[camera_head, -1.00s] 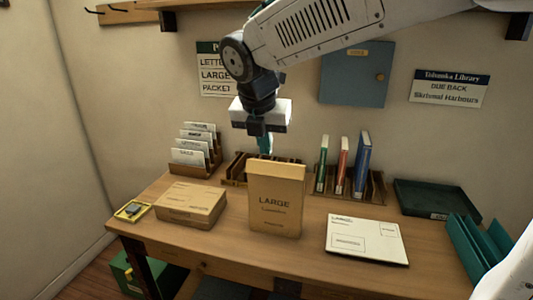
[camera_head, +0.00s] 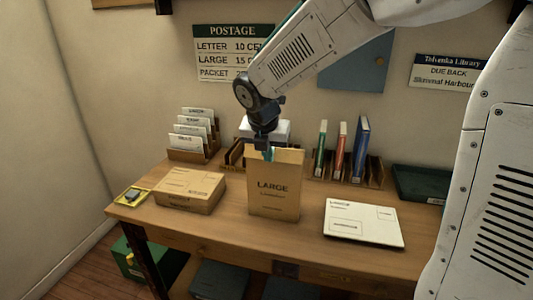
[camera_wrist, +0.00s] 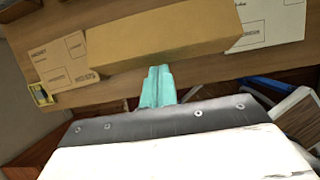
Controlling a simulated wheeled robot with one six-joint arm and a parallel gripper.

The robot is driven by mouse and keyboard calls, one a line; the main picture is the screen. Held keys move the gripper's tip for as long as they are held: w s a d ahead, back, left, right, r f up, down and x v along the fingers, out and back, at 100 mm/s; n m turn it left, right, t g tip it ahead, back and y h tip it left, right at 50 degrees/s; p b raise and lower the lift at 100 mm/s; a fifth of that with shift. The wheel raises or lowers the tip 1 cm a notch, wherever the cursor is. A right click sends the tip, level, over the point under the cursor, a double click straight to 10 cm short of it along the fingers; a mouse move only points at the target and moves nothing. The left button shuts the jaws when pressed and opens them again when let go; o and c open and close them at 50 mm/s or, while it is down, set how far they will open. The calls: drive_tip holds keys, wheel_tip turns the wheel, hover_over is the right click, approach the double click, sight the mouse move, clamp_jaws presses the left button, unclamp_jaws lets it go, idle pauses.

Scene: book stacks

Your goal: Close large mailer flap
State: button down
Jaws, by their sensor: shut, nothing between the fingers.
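The large mailer (camera_head: 275,198) is a tan box-like packet marked LARGE, standing upright in the middle of the desk. Its flap is at the top edge; I cannot tell its exact angle. My gripper (camera_head: 268,155) is at the mailer's top edge, left of the middle, pointing down. In the wrist view the teal fingertips (camera_wrist: 157,86) are together and empty, close beside the mailer's long tan face (camera_wrist: 165,38). I cannot tell whether they touch it.
A tan parcel (camera_head: 189,190) lies left of the mailer and a white mailer (camera_head: 364,222) lies flat to the right. Behind are a letter rack (camera_head: 185,155) and upright books (camera_head: 343,150). A dark green tray (camera_head: 418,184) stands at right. Bare desk lies in front.

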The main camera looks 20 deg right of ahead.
wheel_tip(320, 180, down, 4)
drive_tip(key=shift+s+a+r, duration=0.1)
drive_tip(key=shift+s+r, duration=0.05)
drive_tip(key=shift+r, duration=0.2)
idle(0.4)
drive_tip(key=s+a+r, duration=0.6)
drive_tip(key=s+r, duration=0.2)
drive_tip(key=s, duration=0.1)
drive_tip(key=shift+a+r, duration=0.25)
idle(0.3)
